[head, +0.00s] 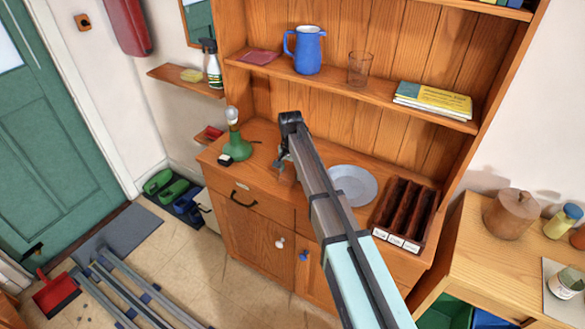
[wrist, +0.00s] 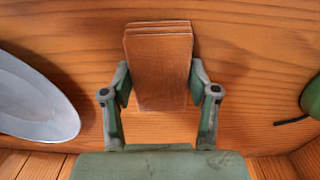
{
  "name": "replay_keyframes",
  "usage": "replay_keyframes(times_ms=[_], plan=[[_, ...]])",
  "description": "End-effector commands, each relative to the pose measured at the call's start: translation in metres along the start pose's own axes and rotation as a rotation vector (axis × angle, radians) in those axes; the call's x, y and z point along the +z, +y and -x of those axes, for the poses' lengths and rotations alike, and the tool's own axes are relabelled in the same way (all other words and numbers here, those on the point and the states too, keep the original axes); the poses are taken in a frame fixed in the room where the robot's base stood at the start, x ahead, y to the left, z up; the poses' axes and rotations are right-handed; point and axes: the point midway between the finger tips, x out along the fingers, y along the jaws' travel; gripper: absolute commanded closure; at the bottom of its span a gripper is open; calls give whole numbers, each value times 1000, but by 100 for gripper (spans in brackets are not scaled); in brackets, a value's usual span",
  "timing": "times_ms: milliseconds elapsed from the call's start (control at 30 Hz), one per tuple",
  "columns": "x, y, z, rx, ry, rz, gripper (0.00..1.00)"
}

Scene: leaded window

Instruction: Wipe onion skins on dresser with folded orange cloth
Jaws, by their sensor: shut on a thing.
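My gripper (wrist: 160,90) is shut on the folded orange cloth (wrist: 158,65), an orange-brown, layered flat piece standing between its two fingers in the wrist view. In the head view the gripper (head: 287,160) is low over the dresser top (head: 265,133), between the green lamp and the grey plate, mostly hidden behind my arm. I cannot tell whether the cloth touches the wood. I cannot make out any onion skins in either view; my arm and the cloth cover part of the dresser top.
The grey plate (head: 356,180) lies right of the gripper, with a dark slotted box (head: 405,210) beyond it. The green lamp (head: 236,148) stands to the left. A shelf above holds a blue jug (head: 308,50), a glass (head: 359,70) and books (head: 433,100).

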Motion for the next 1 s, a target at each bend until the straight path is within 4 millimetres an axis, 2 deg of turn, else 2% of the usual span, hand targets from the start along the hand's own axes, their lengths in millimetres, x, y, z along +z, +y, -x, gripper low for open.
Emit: replay_keyframes(times_ms=[367, 500, 1000], plan=[[30, 4, 0, 0, -1, -10, 73], [26, 4, 26, -2, 1, -12, 73], [23, 8, 69, -1, 0, -18, 73]])
